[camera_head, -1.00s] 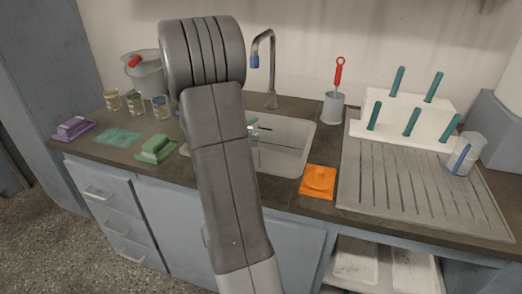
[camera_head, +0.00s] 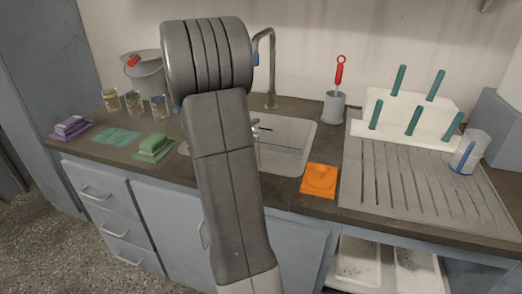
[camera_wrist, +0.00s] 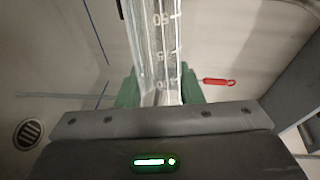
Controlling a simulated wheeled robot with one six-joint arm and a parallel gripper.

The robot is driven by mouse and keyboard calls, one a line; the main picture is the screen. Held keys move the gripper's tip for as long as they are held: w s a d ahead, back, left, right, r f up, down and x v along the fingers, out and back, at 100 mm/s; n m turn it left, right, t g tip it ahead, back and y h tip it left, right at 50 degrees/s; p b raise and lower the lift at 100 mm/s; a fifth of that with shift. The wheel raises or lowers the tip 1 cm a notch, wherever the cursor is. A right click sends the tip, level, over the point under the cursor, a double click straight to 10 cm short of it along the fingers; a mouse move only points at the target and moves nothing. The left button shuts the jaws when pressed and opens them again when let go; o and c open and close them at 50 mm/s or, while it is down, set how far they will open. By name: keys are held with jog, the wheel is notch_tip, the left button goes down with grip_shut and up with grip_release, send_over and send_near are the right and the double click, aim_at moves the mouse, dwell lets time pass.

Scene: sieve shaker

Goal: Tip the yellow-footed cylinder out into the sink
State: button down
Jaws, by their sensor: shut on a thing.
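My gripper (camera_wrist: 160,92) is shut on a clear graduated cylinder (camera_wrist: 158,45) with white scale marks, seen between its green fingers in the wrist view. The cylinder's foot is out of sight, so its yellow colour does not show. The sink (camera_head: 290,148) is at the centre of the head view, partly behind my arm. A small green and pale piece shows over the basin beside my arm; most of the gripper is hidden there. The wrist view shows the drain (camera_wrist: 29,133) at the left. I cannot tell whether any liquid is in the cylinder.
The tap (camera_head: 271,75) rises behind the sink. An orange piece (camera_head: 319,180) lies at its front right. A ribbed drainboard (camera_head: 400,190) with a peg rack (camera_head: 410,115) and a clear beaker (camera_head: 470,150) is right. Small glasses (camera_head: 133,102), a bucket (camera_head: 146,75) and sponges stand left.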

jog(key=shift+d+f+m+b, duration=0.1)
jog(key=shift+f+m+b, duration=0.25)
jog(key=shift+b, duration=0.45)
